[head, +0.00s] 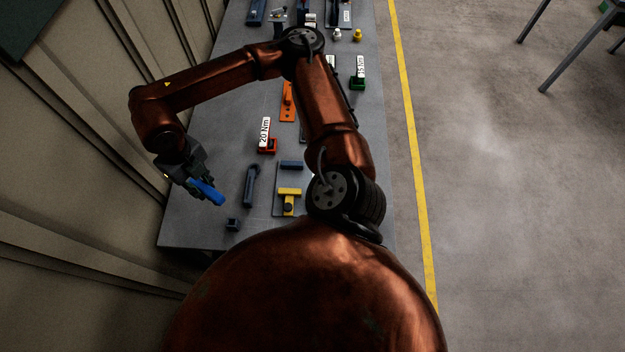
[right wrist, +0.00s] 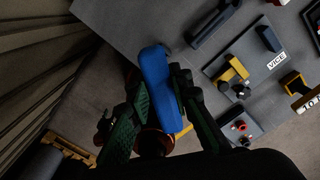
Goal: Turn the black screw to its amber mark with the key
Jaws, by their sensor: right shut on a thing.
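My right gripper (head: 187,178) is shut on a long blue piece (head: 207,192), which may be the key's handle. It is held over the left side of the grey bench. In the right wrist view the blue piece (right wrist: 158,85) stands between the two fingers (right wrist: 160,100). I cannot see a key tip. A small plate (right wrist: 238,122) in the right wrist view carries a red part and a black part; I cannot tell whether the black one is the screw. No amber mark can be made out. My left gripper is not in view.
On the bench (head: 190,235) are a dark bar tool (head: 250,185), a small dark block (head: 232,225), a yellow vice part (head: 289,196), a red stand labelled 20 Nm (head: 267,145) and an orange piece (head: 288,102). A beige wall runs along the left. My arm hides part of the bench.

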